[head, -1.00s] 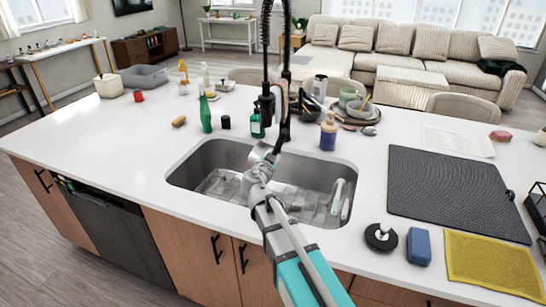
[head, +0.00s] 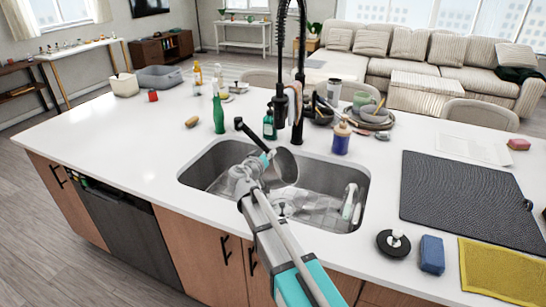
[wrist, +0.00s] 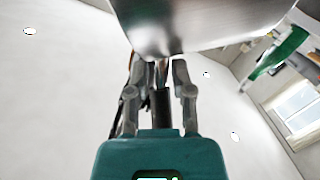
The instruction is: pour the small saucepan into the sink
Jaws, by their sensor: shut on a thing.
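The small saucepan (head: 285,169) is a grey metal pan with a black handle. In the head view it hangs tilted over the sink, near the sink's back edge. In the wrist view its shiny rounded metal side (wrist: 200,25) fills the top. My gripper (wrist: 160,80) is shut on the black handle (wrist: 162,108), one finger on each side. In the head view the gripper (head: 264,160) is beside the pan and partly covered. I cannot see what is in the pan. The sink (head: 222,165) is a steel basin; my arm hides part of it.
The black tap (head: 298,80) rises just behind the pan. Soap bottles (head: 341,138), (head: 268,125) and a green bottle (head: 218,115) stand behind the sink. A white and green item (head: 349,203) is at the basin's right. A dark mat (head: 465,200) lies at right. The left counter is mostly clear.

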